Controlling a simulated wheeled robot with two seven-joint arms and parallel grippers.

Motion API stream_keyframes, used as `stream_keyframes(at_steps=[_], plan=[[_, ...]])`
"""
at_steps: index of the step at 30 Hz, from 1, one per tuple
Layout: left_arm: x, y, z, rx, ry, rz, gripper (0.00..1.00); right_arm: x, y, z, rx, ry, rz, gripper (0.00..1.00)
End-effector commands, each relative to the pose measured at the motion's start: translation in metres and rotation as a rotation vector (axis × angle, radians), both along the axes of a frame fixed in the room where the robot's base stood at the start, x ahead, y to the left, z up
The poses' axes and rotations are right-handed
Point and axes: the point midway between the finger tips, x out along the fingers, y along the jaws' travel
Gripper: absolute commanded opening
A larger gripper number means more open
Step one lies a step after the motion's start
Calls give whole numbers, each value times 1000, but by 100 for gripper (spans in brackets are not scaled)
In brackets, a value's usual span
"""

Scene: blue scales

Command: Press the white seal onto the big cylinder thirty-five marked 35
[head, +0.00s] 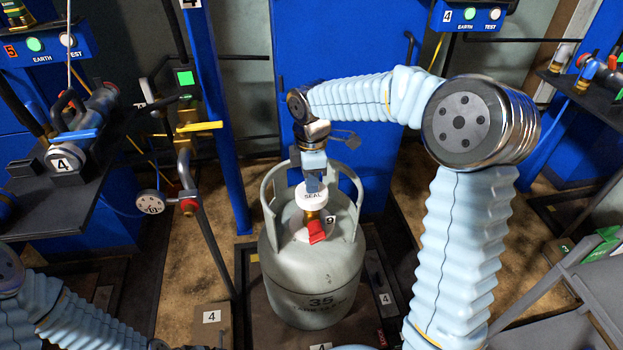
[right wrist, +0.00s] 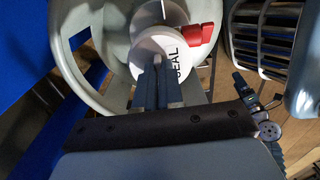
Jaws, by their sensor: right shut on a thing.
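The big grey cylinder (head: 310,275) marked 35 stands upright on a dark platform in the middle of the head view. A collar with openings surrounds its brass valve (head: 312,215), which has a red part (head: 316,232). My right gripper (head: 313,184) points down inside the collar, shut on the white seal (head: 311,199) lettered SEAL. The seal sits right over the valve top; I cannot tell whether it is fully seated. In the right wrist view the fingers (right wrist: 160,72) meet at the seal (right wrist: 158,48), above the collar (right wrist: 75,70). My left gripper is not visible.
A blue post (head: 215,110) and a gas line with a yellow handle (head: 200,127) and gauge (head: 150,202) stand left of the cylinder. A dark bench (head: 70,195) is farther left. A blue cabinet (head: 330,60) is close behind. A grey frame (head: 570,265) stands at right.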

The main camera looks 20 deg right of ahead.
Motion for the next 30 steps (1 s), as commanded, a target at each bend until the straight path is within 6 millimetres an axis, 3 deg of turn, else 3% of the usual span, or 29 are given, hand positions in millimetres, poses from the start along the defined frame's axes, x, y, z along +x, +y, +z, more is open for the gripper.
stream_keyframes(at_steps=[21,22,27,30], plan=[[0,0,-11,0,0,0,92,0,0,-19,0,0,0,0],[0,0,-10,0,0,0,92,0,0,-18,0,-1,0,12],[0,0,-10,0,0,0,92,0,0,-18,0,0,0,37],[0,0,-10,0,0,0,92,0,0,-18,0,0,0,37]])
